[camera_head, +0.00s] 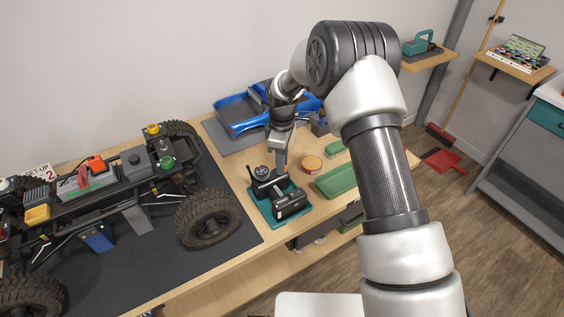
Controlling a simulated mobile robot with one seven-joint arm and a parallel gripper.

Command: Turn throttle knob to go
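A black radio controller (292,204) sits in a teal tray (262,216) on the wooden workbench. A round black wheel or knob (262,172) stands up at its back left. I cannot make out a throttle mark or its setting. My gripper (281,168) points down just behind and to the right of this round part, over the back of the controller. The view is too small to tell whether it touches it, or whether its fingers are apart or shut.
The large crawler (120,180) stands on a dark mat (190,265) at left. An orange-topped round tin (312,162) and a green tray (336,180) are close at right. My arm hides part of the bench's right side.

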